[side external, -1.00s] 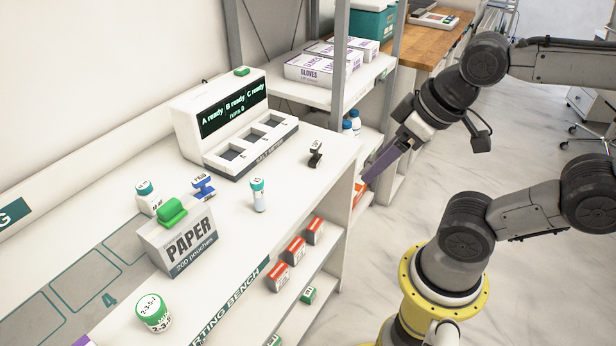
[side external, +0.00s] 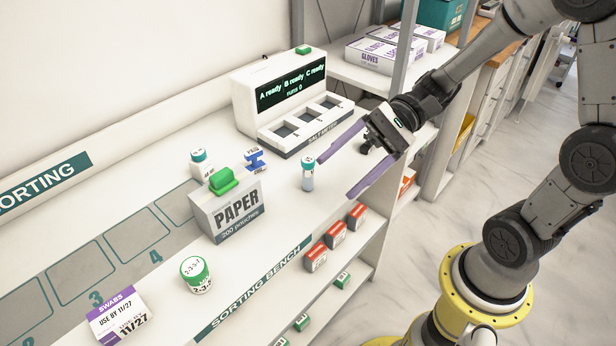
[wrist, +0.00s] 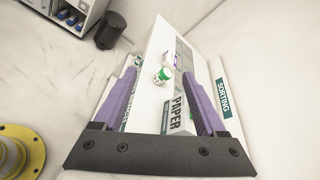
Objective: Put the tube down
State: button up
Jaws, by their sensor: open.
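The tube (side external: 308,176), clear with a teal cap and a white label, stands upright on the white bench in front of the meter. My gripper (side external: 336,176) is open and empty, its two long purple fingers pointing left over the bench's right part. In the side view the far fingertip shows close to the tube's cap; I cannot tell the gap in depth. The wrist view also shows the spread fingers of my gripper (wrist: 160,75), with no tube that I can make out between them.
A meter (side external: 290,105) with three wells and a lit display reading "A ready B ready C ready" stands behind the tube. A green-lidded jar (side external: 196,275) stands nearer the front.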

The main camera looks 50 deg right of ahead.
jog(key=w+d+f+m+t+y, duration=0.1)
jog(key=w+d+f+m+t, duration=0.4)
jog(key=w+d+m+t, duration=0.15)
jog(key=m+t+h, duration=0.3)
jog(key=m+t, duration=0.2)
jog(key=m, duration=0.4)
send_near(308, 175)
jog(key=shift+s+d+r, duration=0.1)
jog(key=shift+r, duration=0.45)
jog(key=shift+d+r, duration=0.15)
jog(key=shift+r, duration=0.45)
jog(key=shift+d, duration=0.2)
jog(key=x, duration=0.7)
jog(key=shift+w+a, duration=0.2)
jog(key=shift+w, duration=0.15)
jog(key=shift+w+d+x, duration=0.1)
jog(key=shift+x, duration=1.4)
jog(key=shift+w+d+x, duration=0.1)
jog(key=shift+d+x, duration=0.05)
jog(key=shift+x, duration=1.3)
jog(key=shift+f, duration=0.1)
grip_shut()
